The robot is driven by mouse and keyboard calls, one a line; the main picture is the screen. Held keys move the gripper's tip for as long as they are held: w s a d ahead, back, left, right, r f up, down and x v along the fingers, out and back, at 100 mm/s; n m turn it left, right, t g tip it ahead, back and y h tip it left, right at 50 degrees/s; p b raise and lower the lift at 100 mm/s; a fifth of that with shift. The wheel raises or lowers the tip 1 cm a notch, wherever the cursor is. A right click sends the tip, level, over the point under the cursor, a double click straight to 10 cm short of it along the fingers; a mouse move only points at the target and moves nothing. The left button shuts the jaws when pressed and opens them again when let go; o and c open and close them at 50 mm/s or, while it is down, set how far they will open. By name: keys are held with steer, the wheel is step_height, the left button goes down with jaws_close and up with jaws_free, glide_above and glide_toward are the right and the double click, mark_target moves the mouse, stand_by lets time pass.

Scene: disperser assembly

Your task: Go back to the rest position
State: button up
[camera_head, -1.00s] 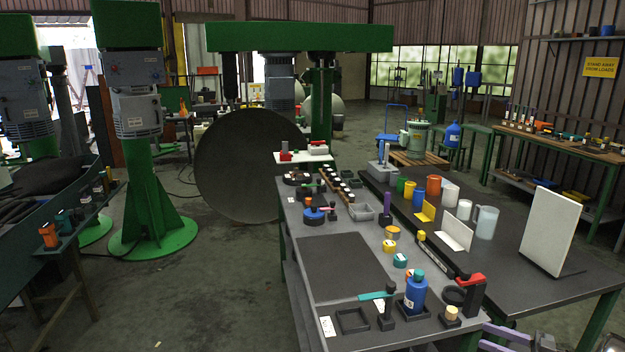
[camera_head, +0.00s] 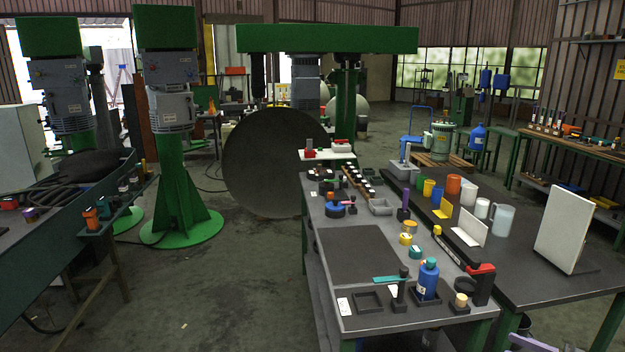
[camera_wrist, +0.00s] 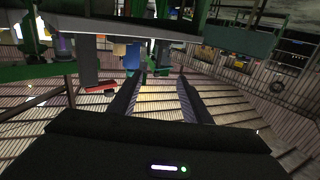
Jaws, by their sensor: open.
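My gripper (camera_wrist: 158,98) shows in the wrist view as two dark fingers standing apart. Nothing shows between them except the background. The wrist view looks upside down, with corrugated wall or roof panels filling its lower part. In the head view my gripper does not show clearly. No marked rest position can be made out in either view.
A grey workbench (camera_head: 356,255) with a blue bottle (camera_head: 427,280) and several small parts stands at right. A darker table (camera_head: 590,275) with cups adjoins it. A green machine stand (camera_head: 182,205) and a left bench (camera_head: 42,262) flank open floor (camera_head: 220,290).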

steer(key=w+d+f+m+t+h, duration=0.2)
steer(key=w+d+f+m+h, duration=0.25)
steer(key=d+f+h, duration=0.4)
steer(key=d+r+m+g+h, duration=0.25)
steer(key=d+m+h, duration=0.25)
steer(key=d+h, duration=0.3)
steer(key=s+a+r+m+g+h, duration=0.1)
steer(key=s+a+r+m+g, duration=0.1)
steer(key=s+a+r+g, duration=0.4)
steer(key=s+a+r+m+g+h, duration=0.1)
steer(key=s+a+r+m+g, duration=0.2)
steer(key=a, duration=0.5)
steer(key=s+a+r+n+t+y, duration=0.1)
steer(key=s+a+r, duration=0.4)
steer(key=a, duration=0.9)
steer(key=s+a+r+n+t+y, duration=0.1)
steer(key=s+a+r, duration=0.5)
steer(key=a, duration=0.9)
steer(key=s+a+r+n+t+y, duration=0.1)
steer(key=s+a+r, duration=0.5)
steer(key=a, duration=0.8)
steer(key=shift+s+a+n+y, duration=0.25)
steer(key=shift+n+y, duration=0.6)
steer(key=shift+y, duration=0.3)
